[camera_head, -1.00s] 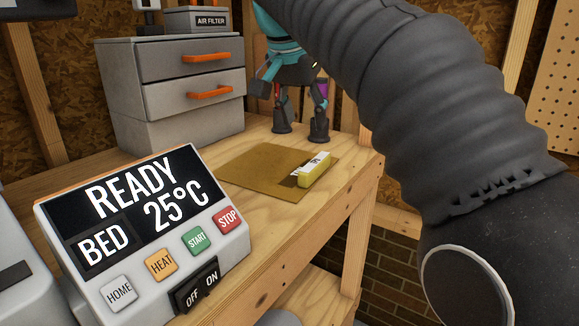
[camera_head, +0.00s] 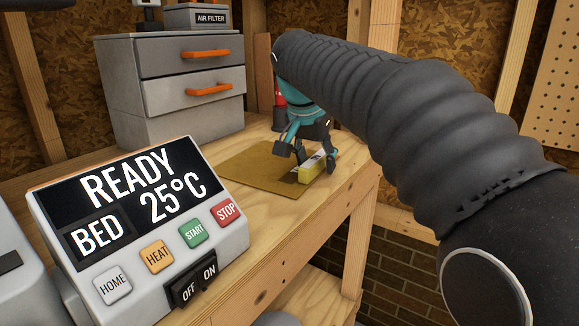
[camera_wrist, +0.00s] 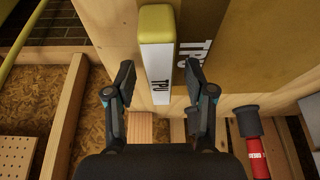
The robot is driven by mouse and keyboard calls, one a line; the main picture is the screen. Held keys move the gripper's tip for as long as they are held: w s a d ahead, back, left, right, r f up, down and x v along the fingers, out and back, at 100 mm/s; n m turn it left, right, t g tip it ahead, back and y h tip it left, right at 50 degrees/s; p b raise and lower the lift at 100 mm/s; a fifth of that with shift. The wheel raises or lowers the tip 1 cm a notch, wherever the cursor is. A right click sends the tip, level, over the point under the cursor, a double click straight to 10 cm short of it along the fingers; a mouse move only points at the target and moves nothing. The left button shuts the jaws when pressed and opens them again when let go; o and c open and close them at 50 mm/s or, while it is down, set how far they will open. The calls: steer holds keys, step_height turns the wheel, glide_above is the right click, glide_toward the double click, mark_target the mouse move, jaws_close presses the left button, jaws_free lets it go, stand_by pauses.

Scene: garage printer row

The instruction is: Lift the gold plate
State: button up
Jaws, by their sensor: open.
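The gold plate (camera_head: 245,168) lies flat on the wooden workbench; its gold surface also fills the upper right of the wrist view (camera_wrist: 250,55). My gripper (camera_head: 310,155) is open, low over the block. In the wrist view, my two fingertips (camera_wrist: 159,80) are spread on either side of the block's near white end, with gaps visible. The plate's right edge is partly hidden by block and gripper.
A printer panel (camera_head: 130,215) reading READY, BED 25°C stands in front left. A grey drawer unit (camera_head: 180,90) with orange handles stands behind the plate. A red item with a dark cap (camera_wrist: 255,150) is at lower right in the wrist view. The bench's edge lies right of the plate.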

steer(key=shift+f, duration=0.15)
jaws_close()
